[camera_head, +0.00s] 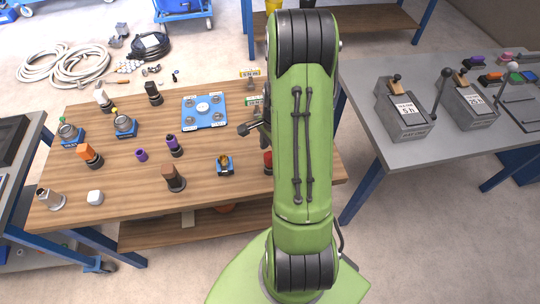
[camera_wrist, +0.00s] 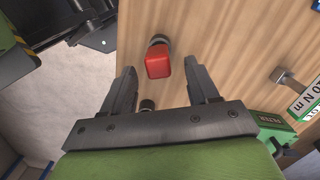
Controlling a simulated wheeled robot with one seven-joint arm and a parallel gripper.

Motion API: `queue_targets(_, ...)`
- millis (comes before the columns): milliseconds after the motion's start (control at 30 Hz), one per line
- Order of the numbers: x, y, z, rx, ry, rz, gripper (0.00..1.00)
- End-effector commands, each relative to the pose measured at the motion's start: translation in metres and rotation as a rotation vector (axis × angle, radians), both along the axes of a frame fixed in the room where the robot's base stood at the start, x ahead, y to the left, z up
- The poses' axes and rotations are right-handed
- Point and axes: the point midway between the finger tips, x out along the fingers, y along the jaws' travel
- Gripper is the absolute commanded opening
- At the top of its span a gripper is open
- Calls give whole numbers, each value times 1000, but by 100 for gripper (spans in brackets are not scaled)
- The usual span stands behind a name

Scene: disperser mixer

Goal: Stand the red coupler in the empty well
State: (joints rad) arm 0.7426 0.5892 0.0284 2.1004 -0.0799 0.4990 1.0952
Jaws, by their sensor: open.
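The red coupler (camera_wrist: 158,64) has a red blocky body and a dark round end. It stands on the wooden table between and slightly beyond my fingertips in the wrist view. In the head view only a sliver of the coupler (camera_head: 267,160) shows beside my green arm. My gripper (camera_wrist: 160,73) is open, one finger on each side of the coupler, with no clear contact. A small blue holder (camera_head: 225,171) stands left of the coupler; I cannot tell which well is empty.
A blue plate (camera_head: 204,124) with corner fittings lies farther back. Brown (camera_head: 174,179), purple (camera_head: 174,146) and orange (camera_head: 89,155) pieces stand to the left. A sign (camera_wrist: 306,101) and a green box (camera_wrist: 272,126) are close right of my gripper.

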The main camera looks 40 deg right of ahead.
Motion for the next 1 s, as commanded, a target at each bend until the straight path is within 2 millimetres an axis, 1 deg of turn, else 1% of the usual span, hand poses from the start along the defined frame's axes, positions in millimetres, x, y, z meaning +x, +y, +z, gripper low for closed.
queue_targets(33, 1, -2, 19, -4, -5, -1, 59)
queue_targets(100, 0, -4, 37, -3, -4, 0, 59)
queue_targets(200, -1, -6, 58, -3, -2, -1, 59)
queue_targets(300, -1, -7, 71, -1, -2, -1, 59)
queue_targets(367, -1, -7, 76, -1, -2, 4, 59)
queue_targets(467, 3, 6, 95, -27, -26, 93, 59)
queue_targets(567, 7, 42, 136, -91, -87, 328, 59)
queue_targets(600, 5, 61, 154, -123, -116, 451, 59)
queue_targets(633, 2, 75, 167, -148, -137, 544, 59)
queue_targets(667, -2, 89, 180, -174, -159, 638, 59)
queue_targets(700, -10, 108, 195, -209, -190, 765, 59)
queue_targets(733, -17, 122, 205, -237, -213, 863, 59)
queue_targets(767, -25, 135, 215, -266, -238, 961, 59)
queue_targets(800, -38, 152, 226, -306, -269, 1093, 59)
queue_targets(867, -58, 173, 239, -367, -318, 1281, 59)
queue_targets(900, -71, 184, 244, -402, -344, 1392, 59)
queue_targets(1000, -96, 200, 250, -476, -398, 1600, 59)
